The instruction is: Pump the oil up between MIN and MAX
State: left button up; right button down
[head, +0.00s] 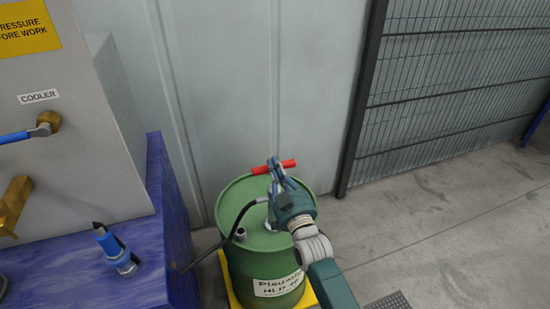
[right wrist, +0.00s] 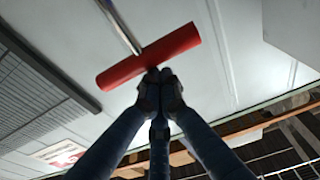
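A metal rod (right wrist: 122,27) runs from the handle. The fingers hide part of the handle. My left gripper is out of view. No MIN or MAX marks are visible.
A black hose (head: 207,252) runs from the drum's top towards the blue tank (head: 80,245) on the left. A blue-and-black fitting (head: 115,250) stands on the tank. A wire-mesh fence (head: 440,90) is behind at right. The floor (head: 430,220) at right is mostly clear.

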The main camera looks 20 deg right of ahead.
pick_arm(q)
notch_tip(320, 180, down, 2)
jog(key=shift+b, duration=0.4)
pick_arm(e)
notch_tip(320, 180, down, 4)
jog(key=shift+r, duration=0.15)
notch_tip(320, 180, up, 4)
jog(key=p, duration=0.3)
pick_arm(q)
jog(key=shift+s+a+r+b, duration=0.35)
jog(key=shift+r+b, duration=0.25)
jog(key=shift+b, duration=0.25)
pick_arm(e)
jog(key=s, duration=0.9)
jog(key=shift+d+f, duration=0.15)
jog(key=shift+f, duration=0.3)
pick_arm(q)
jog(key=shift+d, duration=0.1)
